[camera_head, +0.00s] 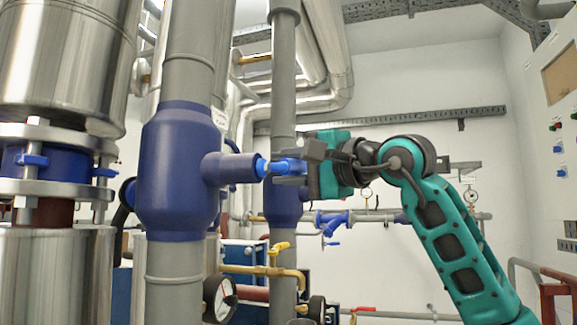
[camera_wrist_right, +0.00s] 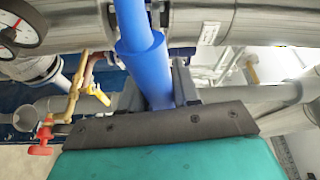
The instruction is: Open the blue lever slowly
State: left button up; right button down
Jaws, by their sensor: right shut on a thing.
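The blue lever (camera_head: 262,167) stands out from the short dark blue stem (camera_head: 230,169) of a large dark blue valve body (camera_head: 178,165) on a grey vertical pipe. My right gripper (camera_head: 288,168) reaches in from the right and is shut on the lever. In the right wrist view the bright blue lever (camera_wrist_right: 145,60) runs down between the two grey fingers of the right gripper (camera_wrist_right: 157,85). The lever's far end is hidden behind the gripper's dark plate. My left gripper is not in view.
Grey vertical pipes (camera_head: 283,90) stand close behind the gripper. Below are a yellow valve handle (camera_head: 278,248) and a pressure gauge (camera_head: 219,298). Steel tanks (camera_head: 60,275) fill the left side. A control panel (camera_head: 558,90) is on the right wall.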

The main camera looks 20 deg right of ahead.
jog(key=shift+r, duration=0.15)
jog(key=c, duration=0.9)
grip_release()
jog(key=b+v, duration=0.1)
jog(key=v, duration=1.2)
jog(key=shift+b, duration=0.35)
jog(key=shift+a, duration=0.1)
